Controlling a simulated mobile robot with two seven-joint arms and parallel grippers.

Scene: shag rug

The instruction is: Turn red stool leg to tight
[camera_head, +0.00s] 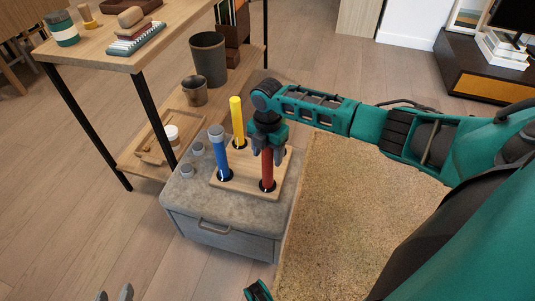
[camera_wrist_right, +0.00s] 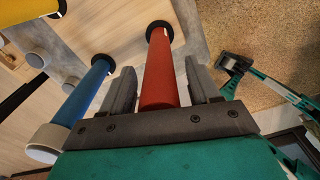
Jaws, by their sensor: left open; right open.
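The red stool leg (camera_head: 267,170) stands upright in a dark-ringed hole of a wooden board (camera_head: 232,185). The board lies on a grey box-like stool (camera_head: 190,213). My right gripper (camera_head: 268,150) points down over the top of the red leg. In the right wrist view the red leg (camera_wrist_right: 159,75) lies between the two open fingers (camera_wrist_right: 160,88), with a visible gap on each side. A blue leg (camera_head: 221,155) with a grey end and a yellow leg (camera_head: 238,125) stand upright in the same board.
A wooden shelf table (camera_head: 110,60) with black legs stands behind left, holding a dark bin (camera_head: 208,58) low down. A tan rug (camera_head: 335,210) lies to the right of the stool.

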